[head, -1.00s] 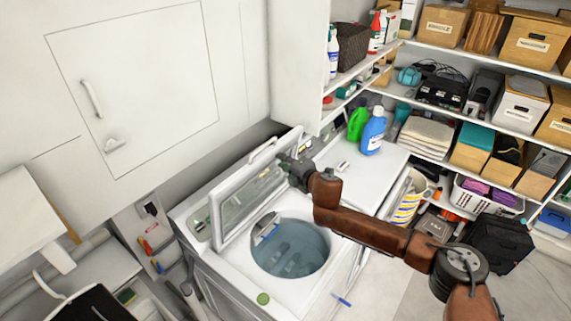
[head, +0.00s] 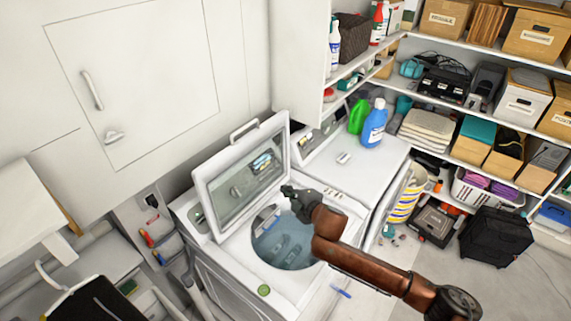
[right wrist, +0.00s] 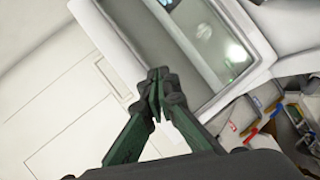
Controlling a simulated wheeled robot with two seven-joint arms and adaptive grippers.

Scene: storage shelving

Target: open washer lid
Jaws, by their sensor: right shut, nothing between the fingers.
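The white top-loading washer (head: 220,265) stands low in the middle of the head view. Its lid (head: 203,183), white with a glass pane, stands raised and steep at the back of the opening. The round drum (head: 275,258) is exposed below. My right gripper (head: 288,191) is shut and empty, in front of the lid's right side and above the drum. In the right wrist view the shut fingertips (right wrist: 157,75) overlap the lid's frame (right wrist: 262,62); whether they touch it I cannot tell. My left gripper is not in view.
A white machine (head: 352,165) to the right carries a green bottle (head: 359,117) and a blue bottle (head: 374,124). Shelves with boxes fill the right side. A white cabinet (head: 140,90) is at the left. A striped basket (head: 408,197) stands on the floor.

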